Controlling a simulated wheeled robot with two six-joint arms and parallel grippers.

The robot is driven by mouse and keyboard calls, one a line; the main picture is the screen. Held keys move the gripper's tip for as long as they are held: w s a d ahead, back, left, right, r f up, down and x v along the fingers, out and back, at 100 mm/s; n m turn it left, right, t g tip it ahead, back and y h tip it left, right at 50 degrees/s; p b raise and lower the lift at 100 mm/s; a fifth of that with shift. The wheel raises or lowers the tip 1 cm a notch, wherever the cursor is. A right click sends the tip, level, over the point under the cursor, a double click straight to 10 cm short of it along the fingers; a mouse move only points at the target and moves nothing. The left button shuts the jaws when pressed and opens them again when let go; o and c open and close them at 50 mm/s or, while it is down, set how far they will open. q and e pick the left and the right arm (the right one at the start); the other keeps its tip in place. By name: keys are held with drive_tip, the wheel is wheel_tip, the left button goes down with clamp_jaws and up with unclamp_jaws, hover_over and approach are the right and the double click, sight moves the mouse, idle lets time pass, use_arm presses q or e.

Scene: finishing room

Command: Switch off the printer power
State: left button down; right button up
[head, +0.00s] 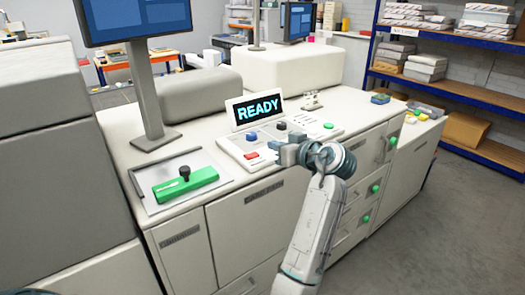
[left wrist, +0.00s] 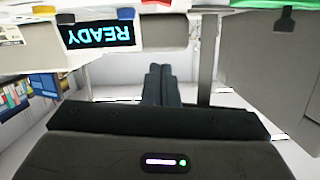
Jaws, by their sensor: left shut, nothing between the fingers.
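The printer (head: 195,140) is a long pale-grey machine with a sloped control panel (head: 233,150). Its small screen (head: 259,109) reads READY in cyan, and shows upside down in the left wrist view (left wrist: 97,35). No power label is readable. My left gripper (head: 275,146) is shut and empty at the panel's front edge, just right of the red button; I cannot tell whether it touches. Its closed fingers show in the left wrist view (left wrist: 162,84).
A monitor (head: 135,18) on a stand rises behind a flat plate with a green clamp (head: 186,184) at left. Cabinet doors with green knobs (head: 375,188) lie below the top. Blue shelving (head: 460,84) stands at right; the grey floor (head: 440,250) in front is clear.

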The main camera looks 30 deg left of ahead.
use_arm(q)
drive_tip(key=shift+s+a, duration=0.1)
drive_tip(key=shift+s, duration=0.05)
drive_tip(key=p, duration=0.5)
hover_over(253, 162)
drive_tip(key=shift+w+f, duration=0.3)
drive_tip(key=shift+f, duration=0.6)
wheel_tip(253, 162, down, 3)
drive_tip(key=shift+r+p, duration=0.1)
drive_tip(key=shift+p, duration=0.55)
drive_tip(key=shift+s+f+p, duration=0.15)
drive_tip(key=shift+f+p, duration=0.15)
drive_tip(key=shift+f, duration=0.65)
